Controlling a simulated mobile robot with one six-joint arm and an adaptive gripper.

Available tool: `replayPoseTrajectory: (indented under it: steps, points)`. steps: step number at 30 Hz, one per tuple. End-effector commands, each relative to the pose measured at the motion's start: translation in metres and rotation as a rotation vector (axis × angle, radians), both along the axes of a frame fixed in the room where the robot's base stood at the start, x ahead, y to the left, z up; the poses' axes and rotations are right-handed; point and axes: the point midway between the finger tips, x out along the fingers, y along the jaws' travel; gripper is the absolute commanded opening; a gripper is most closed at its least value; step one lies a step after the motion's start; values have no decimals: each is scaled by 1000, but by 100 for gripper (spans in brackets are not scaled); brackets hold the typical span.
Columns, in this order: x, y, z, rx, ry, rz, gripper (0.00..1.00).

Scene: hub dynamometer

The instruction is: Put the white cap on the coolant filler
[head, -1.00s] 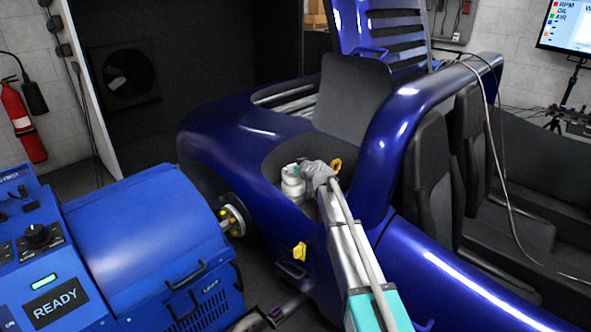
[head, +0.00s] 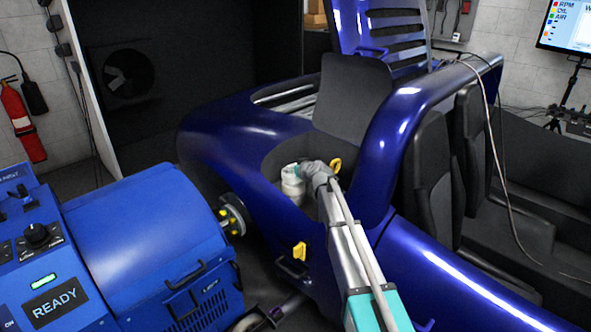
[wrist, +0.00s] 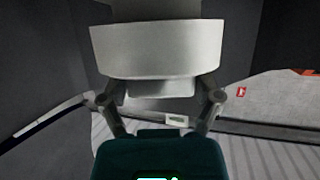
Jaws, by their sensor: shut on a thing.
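The white cap (wrist: 155,48) is a broad, pale round piece in the wrist view, between and just beyond the fingertips. My gripper (wrist: 160,95) is shut on it. In the head view my gripper (head: 304,170) reaches into the dark recess in the blue car's rear side. It is at the top of a white cylindrical body (head: 292,188), which looks like the coolant filler. The cap and the filler top blend together there, so I cannot tell whether they touch. The filler's mouth is hidden in both views.
A yellow ring handle (head: 336,164) stands close behind my gripper. The recess edge and the blue fender (head: 385,150) lie close to the arm. A blue dynamometer unit (head: 145,240) stands left of the car; a yellow tab (head: 299,251) is below the recess.

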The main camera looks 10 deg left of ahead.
Motion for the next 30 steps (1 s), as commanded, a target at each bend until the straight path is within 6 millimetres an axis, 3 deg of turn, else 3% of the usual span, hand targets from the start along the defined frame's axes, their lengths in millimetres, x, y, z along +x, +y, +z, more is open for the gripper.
replayPoseTrajectory:
  steps: [19,20,21,30]
  points:
    - [0,0,-10,0,0,0,33]
    - [0,0,-9,0,0,0,85]
    - [0,0,-9,0,0,0,93]
    - [0,1,-9,0,0,1,96]
